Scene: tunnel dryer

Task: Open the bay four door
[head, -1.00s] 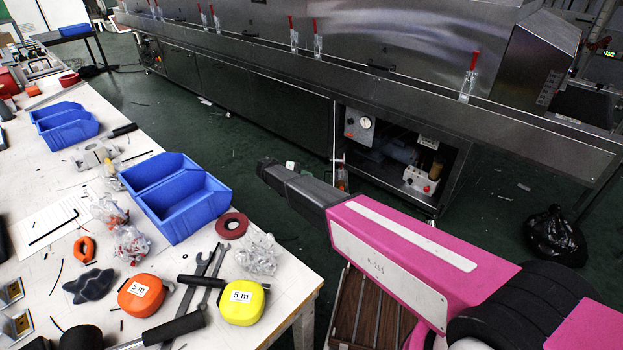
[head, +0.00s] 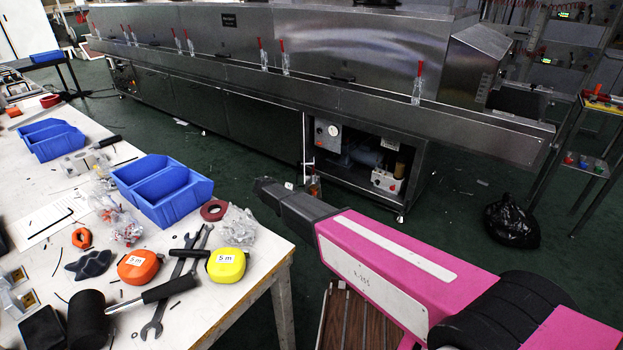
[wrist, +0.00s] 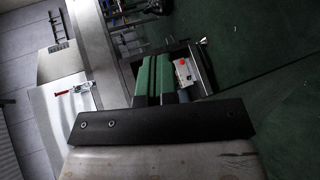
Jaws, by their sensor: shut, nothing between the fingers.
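The long steel tunnel dryer (head: 290,90) runs across the back. Its upper hood has door panels, with the nearest panel (head: 385,45) at the right. The rightmost clamp (head: 418,82) is upright; one clamp also shows in the wrist view (wrist: 75,90). I cannot read which panel is bay four; the panels look closed. My gripper (head: 262,186) is shut and empty, out in front of the dryer and apart from it. Its green fingers (wrist: 153,78) lie together in the wrist view.
A white workbench (head: 205,300) with blue bins (head: 165,190), tape measures and wrenches stands at the left, close to my arm. An open lower compartment (head: 365,160) holds a gauge and pump. A black bag (head: 512,220) lies on the floor. A tool cart (head: 590,150) stands right.

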